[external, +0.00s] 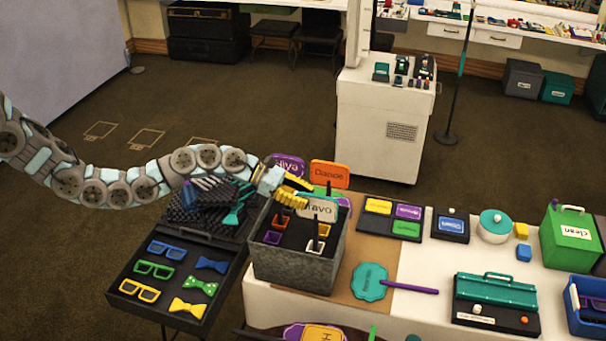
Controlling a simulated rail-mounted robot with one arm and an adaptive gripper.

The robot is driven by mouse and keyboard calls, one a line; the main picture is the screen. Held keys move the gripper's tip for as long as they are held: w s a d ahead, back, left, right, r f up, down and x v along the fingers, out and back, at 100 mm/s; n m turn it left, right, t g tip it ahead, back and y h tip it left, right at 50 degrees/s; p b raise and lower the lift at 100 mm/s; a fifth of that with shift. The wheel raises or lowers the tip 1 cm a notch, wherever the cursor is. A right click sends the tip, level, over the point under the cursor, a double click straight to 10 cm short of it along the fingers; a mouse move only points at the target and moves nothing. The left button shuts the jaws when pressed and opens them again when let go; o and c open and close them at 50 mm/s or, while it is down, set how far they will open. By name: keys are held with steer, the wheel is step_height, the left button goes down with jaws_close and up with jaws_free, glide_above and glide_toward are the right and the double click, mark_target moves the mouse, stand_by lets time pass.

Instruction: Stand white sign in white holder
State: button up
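The white sign (320,209), lettered in dark, is upright above the grey box (297,273) of holders. Its short stick reaches down toward the white holder (315,247) at the front right of the box top. The stick's lower end appears at the white holder, but I cannot tell how far in it sits. My gripper (298,193), with yellow fingers, is just left of and above the sign, close against its upper left edge. The fingers overlap the sign in this view, so whether they grip it is unclear.
Purple (272,238) and orange (324,230) holders share the box top. An orange sign (329,174) and a purple sign (289,166) stand behind. A black case of glasses and bow ties (213,307) is at left.

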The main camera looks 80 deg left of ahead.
steer(key=v, duration=0.8)
steer(key=shift+s, duration=0.3)
stand_by(0.5)
